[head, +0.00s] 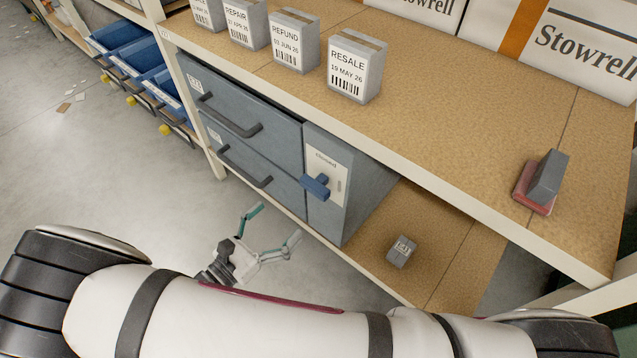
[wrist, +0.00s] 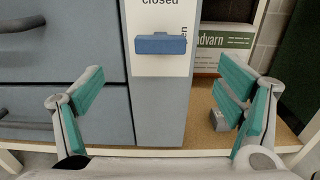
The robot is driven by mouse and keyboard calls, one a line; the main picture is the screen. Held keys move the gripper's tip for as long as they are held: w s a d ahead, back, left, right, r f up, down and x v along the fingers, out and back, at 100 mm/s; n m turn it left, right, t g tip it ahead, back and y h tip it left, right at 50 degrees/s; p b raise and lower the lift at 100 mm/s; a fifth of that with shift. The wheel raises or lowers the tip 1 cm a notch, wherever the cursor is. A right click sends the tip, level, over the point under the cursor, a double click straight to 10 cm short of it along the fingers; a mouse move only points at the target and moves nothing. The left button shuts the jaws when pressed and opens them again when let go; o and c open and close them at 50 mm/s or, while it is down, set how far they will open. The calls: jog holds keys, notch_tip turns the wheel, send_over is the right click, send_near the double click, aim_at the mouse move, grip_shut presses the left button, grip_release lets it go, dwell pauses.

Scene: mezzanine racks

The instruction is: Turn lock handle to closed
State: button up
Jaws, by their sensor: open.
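The blue lock handle (head: 315,186) sits on a white label plate (head: 326,168) on the narrow right-hand panel of a grey-blue drawer cabinet (head: 345,190). The word "closed" is printed above the handle. In the wrist view the handle (wrist: 161,43) lies horizontal, with "closed" above it and a partly hidden upright word ending in "en" at its right. My gripper (head: 272,222) is open and empty, in front of and below the handle. In the wrist view its teal-padded fingers (wrist: 160,98) stand wide apart, one on each side of the handle panel, apart from the handle.
Two drawers with dark bar handles (head: 230,117) are left of the lock. A small grey block (head: 402,251) lies on the lower shelf at right. Labelled boxes (head: 354,68) and a red-based stamp-like block (head: 541,183) stand on the upper shelf. Blue bins (head: 125,52) are far left.

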aim_at(311, 190)
jog(key=b+x, duration=0.2)
jog(key=x, duration=1.1)
jog(key=shift+c, duration=0.3)
jog(key=c, duration=1.1)
